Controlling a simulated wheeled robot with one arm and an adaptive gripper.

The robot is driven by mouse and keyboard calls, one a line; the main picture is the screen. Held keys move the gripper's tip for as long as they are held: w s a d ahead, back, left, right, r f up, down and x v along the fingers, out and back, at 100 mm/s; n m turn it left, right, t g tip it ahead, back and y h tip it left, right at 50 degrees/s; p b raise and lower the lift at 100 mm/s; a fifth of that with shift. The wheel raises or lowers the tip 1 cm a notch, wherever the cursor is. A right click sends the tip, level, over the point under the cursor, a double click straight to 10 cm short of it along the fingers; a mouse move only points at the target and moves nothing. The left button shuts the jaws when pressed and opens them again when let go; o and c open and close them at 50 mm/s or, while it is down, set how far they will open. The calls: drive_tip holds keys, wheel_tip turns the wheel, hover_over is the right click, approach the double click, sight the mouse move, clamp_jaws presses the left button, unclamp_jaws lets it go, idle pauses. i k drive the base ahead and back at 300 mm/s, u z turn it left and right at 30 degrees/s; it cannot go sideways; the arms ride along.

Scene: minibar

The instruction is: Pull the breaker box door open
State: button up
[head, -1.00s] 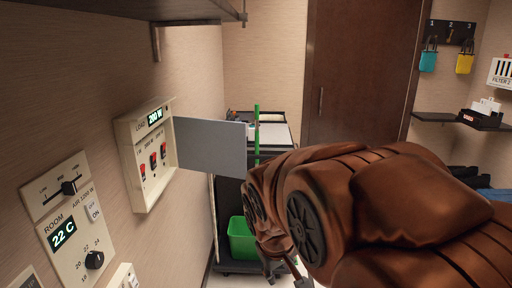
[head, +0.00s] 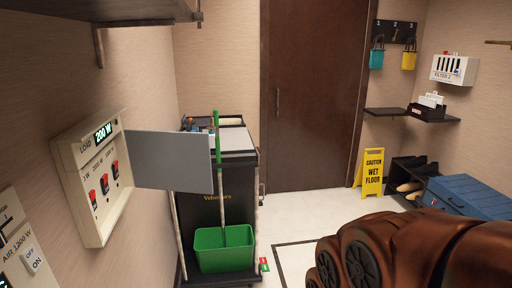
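The breaker box (head: 92,185) is a cream box on the left wall with a lit "200 W" load display and several red switches. Its grey door (head: 168,160) stands swung open, sticking out from the wall to the right of the box, so the switches are exposed. My brown arm (head: 410,250) is at the lower right, apart from the door. My gripper is out of the frame.
A cleaning cart (head: 205,205) with a green bucket (head: 224,248) stands behind the door. A yellow wet floor sign (head: 372,173), a blue case (head: 470,198) and a shoe rack (head: 408,175) are at the right. Floor in the middle is clear.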

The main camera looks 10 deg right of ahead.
sight(178, 162)
drive_tip(key=z, duration=1.05)
drive_tip(key=i, duration=3.05)
drive_tip(key=u, duration=4.65)
